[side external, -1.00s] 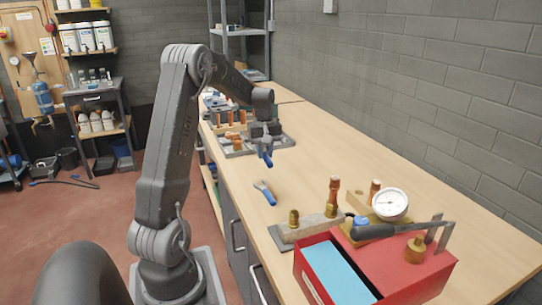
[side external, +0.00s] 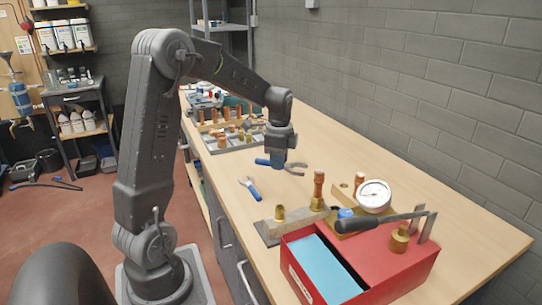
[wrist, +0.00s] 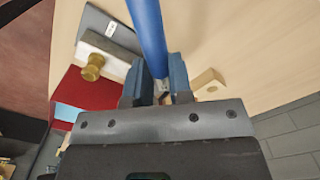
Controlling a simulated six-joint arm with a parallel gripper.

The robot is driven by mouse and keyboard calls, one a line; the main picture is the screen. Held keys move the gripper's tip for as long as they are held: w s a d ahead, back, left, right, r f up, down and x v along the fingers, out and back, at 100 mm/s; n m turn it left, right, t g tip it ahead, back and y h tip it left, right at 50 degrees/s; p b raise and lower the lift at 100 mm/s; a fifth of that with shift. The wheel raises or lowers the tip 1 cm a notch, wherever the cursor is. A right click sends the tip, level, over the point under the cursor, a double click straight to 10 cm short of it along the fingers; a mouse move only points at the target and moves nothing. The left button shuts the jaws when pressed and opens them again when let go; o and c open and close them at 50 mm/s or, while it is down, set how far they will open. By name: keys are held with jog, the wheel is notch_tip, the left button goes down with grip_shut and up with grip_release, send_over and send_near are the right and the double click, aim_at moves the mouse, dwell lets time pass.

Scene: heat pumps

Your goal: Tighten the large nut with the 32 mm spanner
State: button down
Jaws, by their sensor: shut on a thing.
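My gripper (side external: 278,160) is shut on a blue-handled spanner (side external: 297,168) and holds it above the bench. Its grey open head points right in the side view, and its blue handle (wrist: 148,35) runs up from between my jaws in the wrist view. No size mark is legible. A second blue-handled spanner (side external: 250,188) lies on the bench below my gripper. A fixture block (side external: 296,217) nearer the camera carries a short brass fitting (side external: 280,213) and a copper pipe with a brass nut (side external: 318,203). The short brass fitting also shows in the wrist view (wrist: 92,68). My gripper is apart from both.
A red box (side external: 385,262) with a blue panel stands at the front, with a black-handled tool (side external: 380,222) across its top. A grey tray (side external: 238,140) of copper and brass fittings lies farther back.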

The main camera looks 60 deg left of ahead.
jog(key=w+d+f+m, duration=0.1)
jog(key=d+f+m, duration=0.2)
jog(key=d+f, duration=0.1)
jog(key=shift+w+f+m, duration=0.15)
jog(key=shift+f+m, duration=0.15)
jog(key=shift+f, duration=0.1)
dwell(0.6)
jog(key=shift+w+d, duration=0.1)
jog(key=shift+d, duration=0.05)
dwell(0.9)
jog(key=shift+w+d, duration=0.2)
jog(key=shift+d, duration=0.1)
jog(key=shift+w+d, duration=0.2)
jog(key=shift+d, duration=0.2)
jog(key=shift+w+d, duration=0.15)
jog(key=shift+d, duration=0.15)
dwell(0.5)
